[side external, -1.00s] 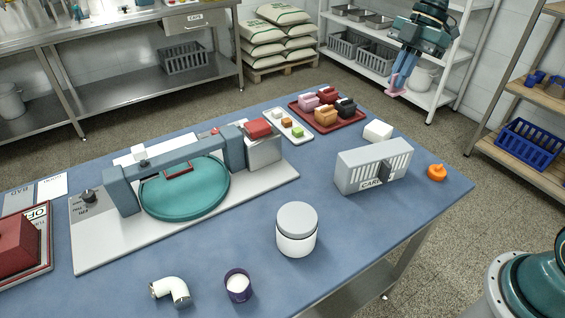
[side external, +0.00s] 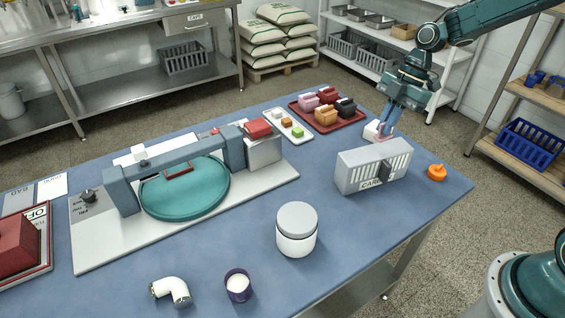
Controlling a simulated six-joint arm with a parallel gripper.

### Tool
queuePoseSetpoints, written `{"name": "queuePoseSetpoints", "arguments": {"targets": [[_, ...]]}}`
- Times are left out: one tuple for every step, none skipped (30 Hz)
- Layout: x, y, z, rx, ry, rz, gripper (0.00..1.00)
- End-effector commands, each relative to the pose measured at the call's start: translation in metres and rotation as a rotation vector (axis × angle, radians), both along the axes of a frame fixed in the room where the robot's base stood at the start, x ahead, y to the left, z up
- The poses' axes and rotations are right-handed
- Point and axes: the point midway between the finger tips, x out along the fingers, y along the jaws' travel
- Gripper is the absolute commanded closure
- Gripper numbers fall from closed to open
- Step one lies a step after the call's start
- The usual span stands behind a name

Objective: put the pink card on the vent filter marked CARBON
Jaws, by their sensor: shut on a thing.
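The vent filter (side external: 362,168) is a light grey slatted box near the table's right end. The label on its front reads "CAR", with the rest hidden behind a dark part. My gripper (side external: 382,134) is low behind the filter's back edge, pointing down, beside a small white block (side external: 371,131). It is shut on the pink card (side external: 385,131), of which only a small bit shows between and around the fingers. I cannot tell whether the card touches the white block or the filter.
An orange knob-like piece (side external: 437,172) lies right of the filter. A dark red tray (side external: 350,119) with several coloured blocks and a white tray (side external: 280,121) are to the left. A white jar (side external: 296,240) stands in front. The blue table (side external: 335,225) is clear around the filter's front.

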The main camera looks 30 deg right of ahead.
Motion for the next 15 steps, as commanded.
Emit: {"name": "queuePoseSetpoints", "arguments": {"targets": [[0.000, 0.000, -0.001, 0.000, 0.000, 0.000, 1.00], [0.000, 0.000, -0.001, 0.000, 0.001, 0.000, 1.00], [0.000, 0.000, -0.003, 0.000, 0.001, 0.000, 1.00], [0.000, 0.000, -0.005, 0.000, 0.002, 0.000, 1.00], [0.000, 0.000, -0.007, 0.000, 0.002, 0.001, 1.00], [0.000, 0.000, -0.011, 0.000, 0.002, 0.001, 1.00], [-0.001, 0.000, -0.015, 0.000, 0.002, 0.001, 1.00], [-0.001, 0.000, -0.018, 0.001, 0.003, 0.000, 1.00], [-0.001, 0.000, -0.023, 0.001, 0.004, 0.001, 1.00], [-0.001, 0.000, -0.027, 0.001, 0.003, 0.000, 1.00], [-0.001, 0.000, -0.030, 0.001, 0.003, 0.000, 1.00], [-0.001, 0.000, -0.035, 0.001, 0.004, 0.001, 1.00], [-0.001, 0.000, -0.037, 0.001, 0.003, 0.000, 1.00], [0.000, 0.000, -0.039, 0.001, 0.002, 0.001, 1.00], [0.000, 0.000, -0.041, 0.000, 0.001, 0.001, 1.00]]}}
